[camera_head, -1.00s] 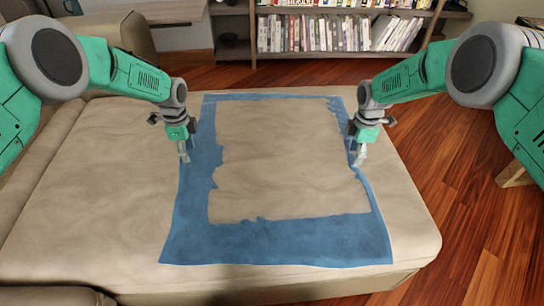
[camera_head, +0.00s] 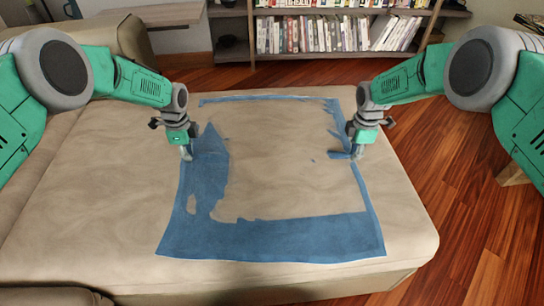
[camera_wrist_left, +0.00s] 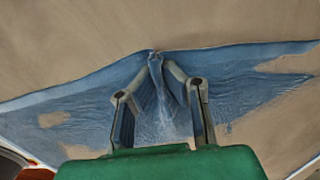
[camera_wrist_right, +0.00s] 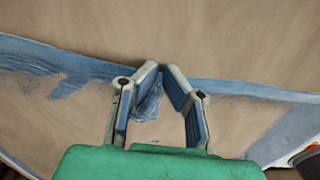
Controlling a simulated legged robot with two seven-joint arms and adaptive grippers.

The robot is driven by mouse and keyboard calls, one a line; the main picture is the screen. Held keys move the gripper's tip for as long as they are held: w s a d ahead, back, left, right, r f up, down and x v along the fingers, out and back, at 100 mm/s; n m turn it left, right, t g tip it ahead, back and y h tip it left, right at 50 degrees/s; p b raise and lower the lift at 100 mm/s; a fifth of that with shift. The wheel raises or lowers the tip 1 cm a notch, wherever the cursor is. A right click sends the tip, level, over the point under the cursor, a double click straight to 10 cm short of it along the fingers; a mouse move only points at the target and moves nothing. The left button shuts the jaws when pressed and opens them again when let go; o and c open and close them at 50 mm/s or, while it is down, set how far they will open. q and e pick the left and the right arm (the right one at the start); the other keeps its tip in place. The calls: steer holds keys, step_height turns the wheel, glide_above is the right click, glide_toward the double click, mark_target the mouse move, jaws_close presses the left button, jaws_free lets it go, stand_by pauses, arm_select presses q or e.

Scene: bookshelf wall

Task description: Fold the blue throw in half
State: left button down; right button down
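The blue throw (camera_head: 270,238) lies flat on the beige couch seat. A large beige area shows inside its blue border, with ragged edges. My left gripper (camera_head: 187,153) is at the throw's left edge, about halfway along; in the left wrist view its fingertips (camera_wrist_left: 157,56) are together with a gathered blue fold (camera_wrist_left: 155,85) between them. My right gripper (camera_head: 356,153) is at the right edge, opposite. In the right wrist view its fingertips (camera_wrist_right: 161,67) are close together on a small bunched blue fold (camera_wrist_right: 148,100).
The couch seat (camera_head: 90,190) has bare room left of the throw and a narrow strip on its right. A backrest or armrest stands at the left. A bookshelf (camera_head: 335,33) stands behind, and wooden floor (camera_head: 440,170) lies right.

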arm_select(q)
steer(key=shift+s+f, duration=0.15)
arm_select(e)
steer(key=shift+s+d+f, duration=0.15)
steer(key=shift+s+f, duration=0.05)
